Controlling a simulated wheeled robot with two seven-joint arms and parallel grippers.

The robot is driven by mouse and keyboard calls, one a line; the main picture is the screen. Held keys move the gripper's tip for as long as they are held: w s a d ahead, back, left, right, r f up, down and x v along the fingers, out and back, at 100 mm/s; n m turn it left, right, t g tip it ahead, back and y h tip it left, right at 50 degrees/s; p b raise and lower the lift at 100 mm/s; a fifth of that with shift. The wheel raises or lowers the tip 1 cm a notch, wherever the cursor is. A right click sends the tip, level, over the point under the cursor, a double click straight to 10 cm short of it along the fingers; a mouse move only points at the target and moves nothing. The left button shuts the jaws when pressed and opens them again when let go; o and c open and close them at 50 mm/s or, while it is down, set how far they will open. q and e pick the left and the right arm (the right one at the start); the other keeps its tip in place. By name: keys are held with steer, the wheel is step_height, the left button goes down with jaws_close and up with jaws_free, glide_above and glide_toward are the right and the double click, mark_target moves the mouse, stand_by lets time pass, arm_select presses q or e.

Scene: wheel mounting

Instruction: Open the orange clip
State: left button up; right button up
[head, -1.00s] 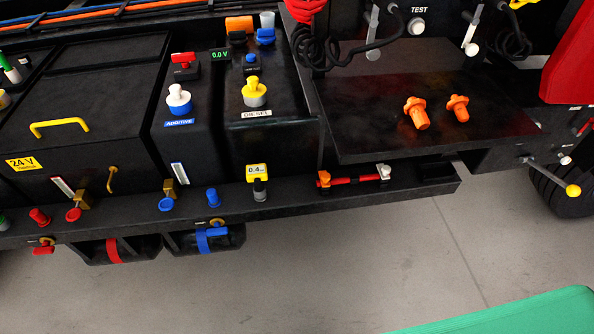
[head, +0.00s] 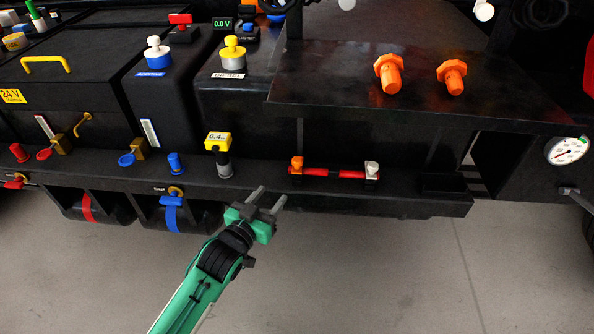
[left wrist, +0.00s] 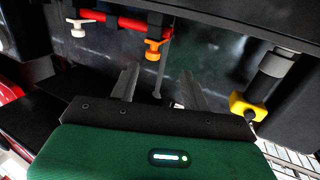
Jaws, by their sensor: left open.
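The orange clip (head: 297,163) sits at the left end of a red bar (head: 335,174) on the black ledge, with a white clip (head: 372,169) at the bar's right end. My left gripper (head: 272,193) is open and empty, in front of the ledge, below and slightly left of the orange clip, apart from it. In the left wrist view the orange clip (left wrist: 153,50) hangs from the red bar (left wrist: 110,18) just beyond my spread fingers, with the white clip (left wrist: 77,28) to its left. My right gripper is out of view.
A yellow-topped gauge (head: 218,142) stands on the ledge left of the bar. A dark shelf (head: 330,95) with two orange bolts (head: 389,73) overhangs behind the bar. Blue and red knobs line the ledge at left. The floor in front is clear.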

mark_target(295, 163)
arm_select(q)
steer(key=r+x, duration=0.1)
steer(key=x, duration=0.3)
steer(key=r+x, duration=0.1)
steer(key=x, duration=0.3)
steer(key=r+b+x, duration=0.1)
steer(key=x, duration=0.4)
steer(key=shift+d, duration=0.4)
steer(key=shift+w+d, duration=0.1)
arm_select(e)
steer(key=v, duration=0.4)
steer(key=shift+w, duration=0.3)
arm_select(q)
steer(key=c, duration=1)
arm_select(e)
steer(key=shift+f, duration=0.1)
